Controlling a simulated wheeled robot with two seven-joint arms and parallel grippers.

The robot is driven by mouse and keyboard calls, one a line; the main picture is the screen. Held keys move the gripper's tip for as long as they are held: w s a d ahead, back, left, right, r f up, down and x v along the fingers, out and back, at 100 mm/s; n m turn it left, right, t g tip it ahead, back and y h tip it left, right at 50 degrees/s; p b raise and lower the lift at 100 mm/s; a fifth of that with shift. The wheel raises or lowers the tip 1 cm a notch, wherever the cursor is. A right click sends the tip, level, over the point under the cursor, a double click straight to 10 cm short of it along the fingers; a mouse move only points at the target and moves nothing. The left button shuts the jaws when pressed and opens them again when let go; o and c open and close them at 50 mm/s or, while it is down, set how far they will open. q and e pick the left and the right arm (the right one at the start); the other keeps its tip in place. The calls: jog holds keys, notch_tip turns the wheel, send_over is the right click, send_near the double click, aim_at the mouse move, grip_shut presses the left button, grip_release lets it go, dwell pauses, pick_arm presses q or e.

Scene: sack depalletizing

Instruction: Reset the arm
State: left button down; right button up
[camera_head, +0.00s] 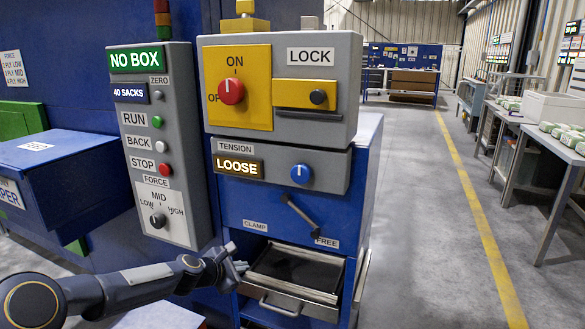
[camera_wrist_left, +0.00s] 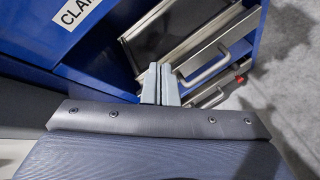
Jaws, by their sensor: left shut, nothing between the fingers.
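My left arm comes in from the lower left of the head view. Its gripper (camera_head: 238,262) is shut and empty, just left of the open drawer (camera_head: 267,302) at the bottom of the blue cabinet (camera_head: 255,200). My right gripper is in neither view.
Above the drawer are a clamp lever (camera_head: 303,213), a LOOSE tension panel (camera_head: 327,171) and a yellow switch plate (camera_head: 255,60). A grey button panel (camera_head: 186,190) reads NO BOX. The floor (camera_head: 430,230) to the right is clear up to work tables (camera_head: 540,137).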

pick_arm(q)
jog(key=s+a+r+m+g, duration=0.1)
jog(key=s+r+m, duration=0.3)
jog(key=s, duration=0.4)
jog(key=s+a+r+m+g+y, duration=0.1)
jog(key=s+r+m, duration=0.2)
jog(key=s+m, duration=0.35)
jog(key=s+a+r+m+g, duration=0.15)
jog(key=s+r, duration=0.25)
jog(key=s, duration=0.5)
jog(key=s+a+f+m+y, duration=0.1)
jog(key=s+f+m, duration=0.25)
jog(key=s, duration=0.75)
jog(key=s+a+f+m, duration=0.15)
jog(key=s+m, duration=0.35)
jog(key=s, duration=0.5)
notch_tip(320, 180, up, 32)
jog(key=g+p, duration=0.1)
jog(key=p, duration=3.2)
jog(key=shift+s+d+r, duration=0.15)
jog(key=shift+s+d, duration=0.05)
